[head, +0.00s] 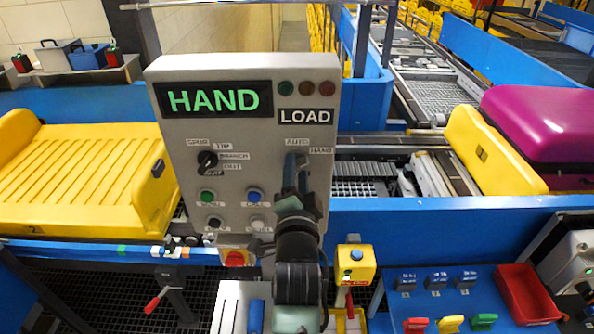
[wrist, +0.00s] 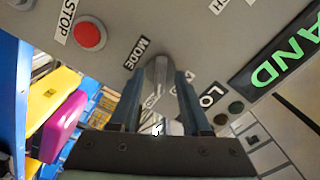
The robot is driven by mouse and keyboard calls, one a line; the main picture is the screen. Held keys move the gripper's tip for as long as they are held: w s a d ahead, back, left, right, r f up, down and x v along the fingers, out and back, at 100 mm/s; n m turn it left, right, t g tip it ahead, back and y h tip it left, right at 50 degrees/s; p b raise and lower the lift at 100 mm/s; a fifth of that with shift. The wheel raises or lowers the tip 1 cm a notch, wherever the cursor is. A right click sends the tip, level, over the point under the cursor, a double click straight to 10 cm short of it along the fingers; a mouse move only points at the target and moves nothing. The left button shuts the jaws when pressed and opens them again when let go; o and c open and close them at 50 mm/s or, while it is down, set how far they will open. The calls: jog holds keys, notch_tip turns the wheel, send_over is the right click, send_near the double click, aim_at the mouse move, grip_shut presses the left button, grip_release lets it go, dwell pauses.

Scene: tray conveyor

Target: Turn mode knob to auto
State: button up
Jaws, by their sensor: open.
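The grey control panel (head: 240,140) faces me with a lit green HAND display (head: 213,99) and a LOAD plate (head: 306,116). AUTO (head: 297,143) and HAND (head: 321,150) labels sit at its upper right. My gripper (head: 296,168) is in front of the panel just below these labels and hides the mode knob in the head view. In the wrist view, the grey mode knob (wrist: 157,74) shows beside the MODE label (wrist: 137,53). My open gripper (wrist: 160,78) has one finger on each side of the knob; I cannot tell whether they touch it.
A black selector knob (head: 208,160) and several push buttons are on the panel's left and lower part. A red STOP button (wrist: 90,35) is near the gripper in the wrist view. Yellow trays (head: 75,180) flank the panel; a purple suitcase (head: 540,120) lies right.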

grip_shut()
jog(key=shift+n+b, duration=0.3)
jog(key=shift+n, duration=0.1)
jog(key=n+b, duration=0.3)
jog(key=n, duration=0.1)
jog(key=shift+d+f+n, duration=0.1)
jog(key=shift+n, duration=0.2)
jog(key=n+b, duration=0.2)
jog(key=n, duration=0.4)
jog(key=shift+b, duration=0.3)
jog(key=shift+n, duration=0.4)
grip_release()
jog(key=shift+s, duration=0.1)
